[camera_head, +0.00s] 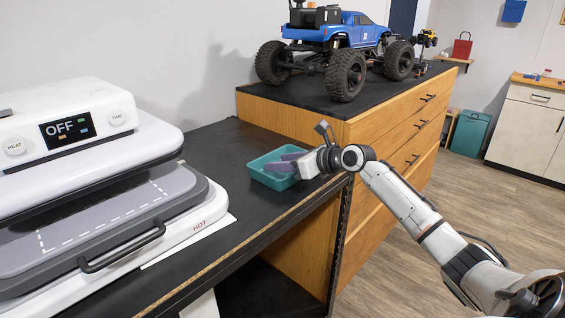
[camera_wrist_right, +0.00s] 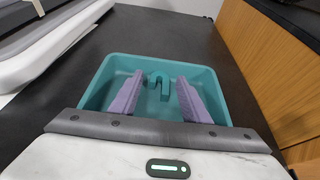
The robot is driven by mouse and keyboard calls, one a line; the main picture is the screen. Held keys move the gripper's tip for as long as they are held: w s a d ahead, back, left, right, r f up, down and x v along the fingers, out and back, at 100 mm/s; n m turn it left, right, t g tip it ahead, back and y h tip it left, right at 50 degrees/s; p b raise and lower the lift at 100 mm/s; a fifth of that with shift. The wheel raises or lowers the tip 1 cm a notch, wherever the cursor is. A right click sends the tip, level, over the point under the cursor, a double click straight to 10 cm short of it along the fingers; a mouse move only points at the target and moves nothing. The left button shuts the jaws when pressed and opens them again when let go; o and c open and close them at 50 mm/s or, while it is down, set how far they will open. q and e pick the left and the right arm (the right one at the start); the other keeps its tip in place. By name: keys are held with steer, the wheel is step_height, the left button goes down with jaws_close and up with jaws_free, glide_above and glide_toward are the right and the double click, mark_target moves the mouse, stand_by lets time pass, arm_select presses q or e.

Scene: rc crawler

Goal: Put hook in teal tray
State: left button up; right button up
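The teal tray (camera_head: 268,182) stands on the dark bench top between the heat press and the wooden cabinet. It also shows in the right wrist view (camera_wrist_right: 207,77). A small teal hook (camera_wrist_right: 158,79) shows inside the tray in that view, near the middle of its floor, close to the tray's own colour. My right gripper (camera_head: 283,163) is over the tray. In the wrist view its two purple fingers (camera_wrist_right: 158,98) are spread apart with a clear gap, and the hook shows in that gap, untouched by either finger. My left gripper is not in view.
A white heat press (camera_head: 75,150) reading OFF fills the left of the bench, its handle toward the front. A wooden cabinet (camera_head: 385,150) rises right behind the tray, with a blue crawler truck (camera_head: 335,40) on top. Bare bench top lies between press and tray.

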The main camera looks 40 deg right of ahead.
steer(key=shift+s, duration=0.1)
steer(key=v, duration=1.1)
steer(key=shift+s+r, duration=0.25)
steer(key=shift+s, duration=0.1)
